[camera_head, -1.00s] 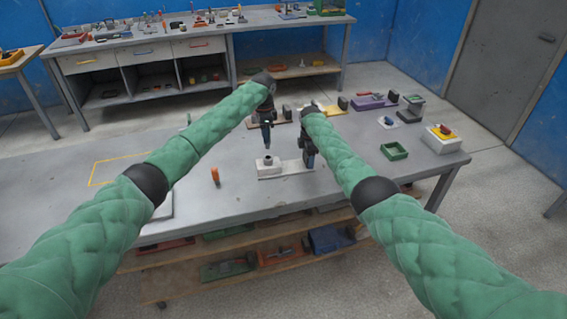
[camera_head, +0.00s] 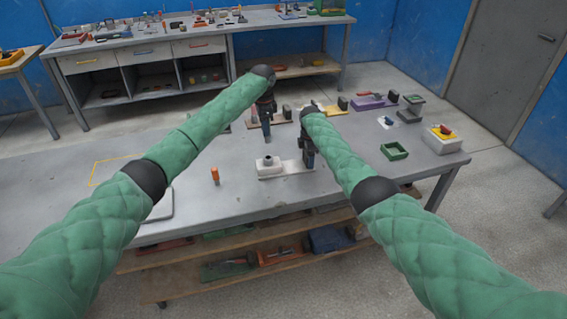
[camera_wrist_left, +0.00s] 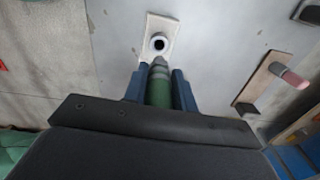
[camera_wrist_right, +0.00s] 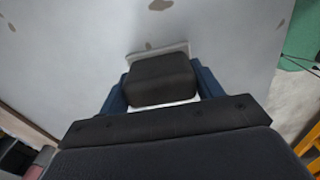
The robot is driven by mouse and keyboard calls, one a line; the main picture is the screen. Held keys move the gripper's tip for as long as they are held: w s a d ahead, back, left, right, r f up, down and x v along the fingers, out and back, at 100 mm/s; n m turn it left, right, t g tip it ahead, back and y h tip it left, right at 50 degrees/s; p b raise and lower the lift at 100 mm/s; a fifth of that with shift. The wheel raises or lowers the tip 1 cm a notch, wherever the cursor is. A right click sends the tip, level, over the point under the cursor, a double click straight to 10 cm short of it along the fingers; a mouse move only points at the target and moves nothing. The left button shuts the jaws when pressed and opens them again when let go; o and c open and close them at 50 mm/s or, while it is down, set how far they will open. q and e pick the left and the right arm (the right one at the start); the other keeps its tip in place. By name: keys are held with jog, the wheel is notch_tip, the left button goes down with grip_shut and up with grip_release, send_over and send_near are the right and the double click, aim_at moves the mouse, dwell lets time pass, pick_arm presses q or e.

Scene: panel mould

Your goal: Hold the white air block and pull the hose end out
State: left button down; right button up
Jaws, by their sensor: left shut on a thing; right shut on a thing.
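The white air block (camera_head: 284,172) lies on the grey table, with a round raised port (camera_head: 268,161) at its left end. In the left wrist view the port (camera_wrist_left: 158,43) shows an open dark hole. My left gripper (camera_head: 267,137) is shut on the hose end (camera_wrist_left: 160,88), green with a ribbed grey tip. The tip is held above the port, apart from it. My right gripper (camera_head: 307,160) is shut on a dark block-shaped part (camera_wrist_right: 160,80) at the right end of the white air block. Its fingers lie on both sides of that part.
An orange upright piece (camera_head: 215,176) stands left of the block. A green tray (camera_head: 394,151) and a white box with red and yellow pieces (camera_head: 441,139) are to the right. Several small fixtures line the table's far edge. The table's left part is mostly clear.

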jog(key=o, duration=1.4)
jog(key=shift+c, duration=0.2)
